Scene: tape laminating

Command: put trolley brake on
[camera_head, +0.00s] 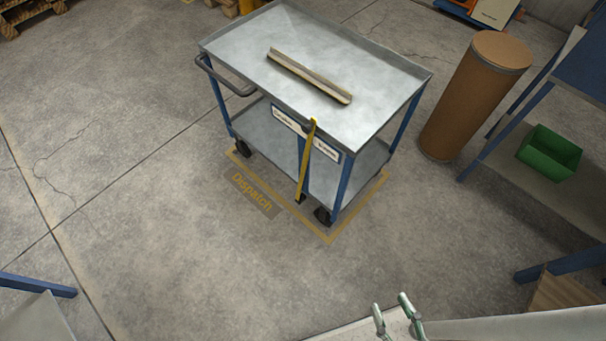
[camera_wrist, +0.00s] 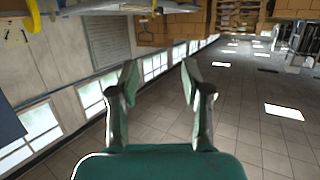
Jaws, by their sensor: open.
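The trolley (camera_head: 355,108) is a blue-framed cart with a grey metal top and a lower shelf. It stands inside the yellow floor outline marked Dispatch (camera_head: 252,192). A long strip-like piece (camera_head: 309,77) lies on the trolley top. My gripper (camera_head: 392,304) is open and empty at the bottom of the head view, well apart from the trolley. In the wrist view my gripper (camera_wrist: 160,75) points at windows and floor, with the trolley out of view.
A brown drum (camera_head: 476,95) stands right of the trolley. A blue-framed rack with a green bin (camera_head: 549,152) is at the right. A blue-legged bench corner (camera_head: 35,310) is at lower left. The floor between my gripper and the trolley is clear.

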